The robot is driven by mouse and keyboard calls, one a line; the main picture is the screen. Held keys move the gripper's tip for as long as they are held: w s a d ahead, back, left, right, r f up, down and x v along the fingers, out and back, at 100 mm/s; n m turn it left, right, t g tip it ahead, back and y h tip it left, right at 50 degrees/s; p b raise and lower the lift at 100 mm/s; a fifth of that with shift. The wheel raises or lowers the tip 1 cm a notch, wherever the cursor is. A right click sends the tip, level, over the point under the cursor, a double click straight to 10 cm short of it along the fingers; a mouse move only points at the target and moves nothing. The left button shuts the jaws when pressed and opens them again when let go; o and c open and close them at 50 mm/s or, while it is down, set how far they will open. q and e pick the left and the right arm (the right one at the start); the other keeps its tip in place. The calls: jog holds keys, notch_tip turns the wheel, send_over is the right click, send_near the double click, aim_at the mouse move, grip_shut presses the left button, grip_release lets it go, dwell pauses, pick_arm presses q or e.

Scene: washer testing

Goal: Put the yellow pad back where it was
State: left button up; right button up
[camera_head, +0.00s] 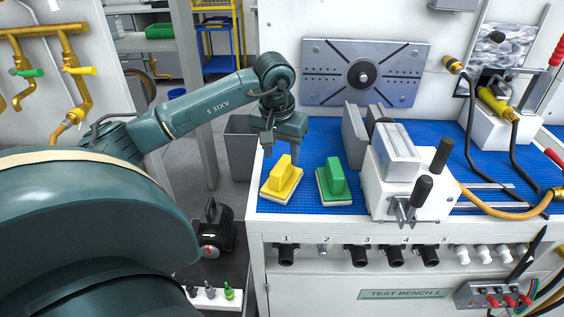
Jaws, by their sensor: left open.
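The yellow pad (281,181) stands upright on the blue mat (309,206) at the left end of the test bench. It has a raised yellow handle and a pale base. My left gripper (282,152) hangs pointing down just above and behind the yellow pad's handle, its jaws open. I cannot tell whether a finger touches the handle. A green pad (335,182) of the same shape stands just to the right of the yellow pad, apart from it. My right gripper is not in view.
A white clamp fixture (408,180) with black knobs stands right of the green pad. A metal plate (365,73) is on the back wall. Hoses lie at the right. Numbered black knobs line the bench front. A grey bin (239,146) stands left of the bench.

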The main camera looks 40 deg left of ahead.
pick_arm(q)
notch_tip(320, 180, up, 8)
jog(key=s+f, duration=0.1)
jog(key=s+d+f+n+g+h, duration=0.1)
jog(key=d+f+n+h, duration=0.15)
jog(key=d, duration=0.45)
jog(key=s+d+f+n+h, duration=0.15)
jog(key=d+h, duration=0.25)
jog(key=d, duration=0.4)
jog(key=s+d+f+n+g+h, duration=0.1)
jog(key=d+f+h, duration=0.25)
jog(key=d, duration=0.35)
jog(key=s+d+r+n+t+h, duration=0.2)
jog(key=d+r+n+t+h, duration=0.15)
jog(key=d+n+h, duration=0.8)
jog(key=w+a+f+n+t+y, duration=0.15)
jog(key=n+t+y, duration=0.3)
jog(key=n, duration=0.65)
jog(key=a+f+n+t+y, duration=0.3)
jog(key=n+t, duration=0.2)
jog(key=n, duration=0.6)
jog(key=a+f+n+t+y, duration=0.2)
jog(key=f+n+t+y, duration=0.15)
jog(key=n, duration=0.75)
jog(key=s+a+f+n+g+y, duration=0.1)
jog(key=s+f+n+g+y, duration=0.4)
jog(key=s+f+n, duration=0.4)
notch_tip(320, 180, down, 5)
jog(key=n, duration=0.7)
jog(key=shift+s+a, duration=0.2)
